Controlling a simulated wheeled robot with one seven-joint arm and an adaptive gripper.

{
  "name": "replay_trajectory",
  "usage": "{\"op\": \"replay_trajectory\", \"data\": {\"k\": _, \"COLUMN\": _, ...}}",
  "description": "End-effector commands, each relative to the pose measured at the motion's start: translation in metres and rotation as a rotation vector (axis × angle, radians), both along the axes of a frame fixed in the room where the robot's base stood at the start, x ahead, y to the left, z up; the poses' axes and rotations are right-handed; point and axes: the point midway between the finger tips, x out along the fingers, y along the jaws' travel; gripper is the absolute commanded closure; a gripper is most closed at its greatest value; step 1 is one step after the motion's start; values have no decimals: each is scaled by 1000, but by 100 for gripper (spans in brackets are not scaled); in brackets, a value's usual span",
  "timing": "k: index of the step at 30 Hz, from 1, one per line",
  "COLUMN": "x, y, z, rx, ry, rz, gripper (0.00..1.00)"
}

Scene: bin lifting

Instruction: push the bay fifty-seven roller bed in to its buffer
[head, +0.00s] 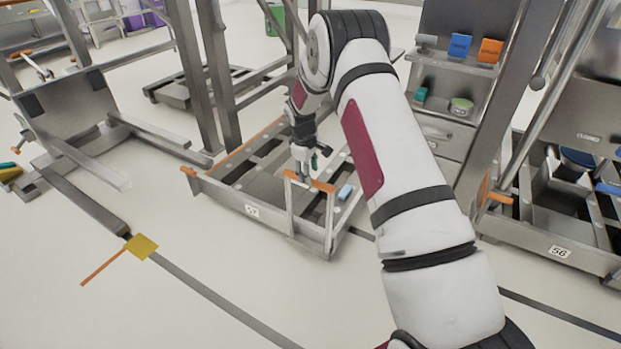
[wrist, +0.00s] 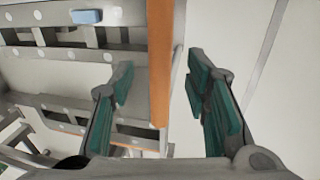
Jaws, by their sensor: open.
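The bay fifty-seven roller bed (head: 225,192) is a low grey metal frame with a "57" plate on its front rail. It sticks out onto the floor in front of the bay uprights. An upright handle with an orange grip bar (head: 322,187) stands at its front; the bar also shows in the wrist view (wrist: 160,70). My gripper (head: 304,174) is just above the bar, pointing down. In the wrist view my gripper's (wrist: 158,68) green-padded fingers are open, one on each side of the bar. I cannot tell whether they touch it. The buffer is not clearly distinguishable.
A blue block (head: 345,191) lies on the bed's right side. The bay 56 bed (head: 545,235) stands at the right. A yellow plate (head: 141,246) with an orange rod lies at the left by a dark floor strip. The floor in front is clear.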

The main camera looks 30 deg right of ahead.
Motion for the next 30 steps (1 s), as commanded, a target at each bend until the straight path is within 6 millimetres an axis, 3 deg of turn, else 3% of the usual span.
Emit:
{"op": "replay_trajectory", "data": {"k": 3, "x": -2, "y": 4, "z": 27, "rx": 0, "ry": -4, "rz": 1, "gripper": 57}}
{"op": "replay_trajectory", "data": {"k": 10, "x": -7, "y": 10, "z": 65, "rx": -1, "ry": -3, "rz": 0, "gripper": 57}}
{"op": "replay_trajectory", "data": {"k": 15, "x": -9, "y": 12, "z": 77, "rx": -1, "ry": -1, "rz": 0, "gripper": 57}}
{"op": "replay_trajectory", "data": {"k": 24, "x": -9, "y": 13, "z": 79, "rx": -1, "ry": 1, "rz": 0, "gripper": 57}}
{"op": "replay_trajectory", "data": {"k": 28, "x": -10, "y": 19, "z": 76, "rx": -21, "ry": 14, "rz": 60, "gripper": 84}}
{"op": "replay_trajectory", "data": {"k": 30, "x": -13, "y": 30, "z": 71, "rx": -71, "ry": 39, "rz": 200, "gripper": 100}}
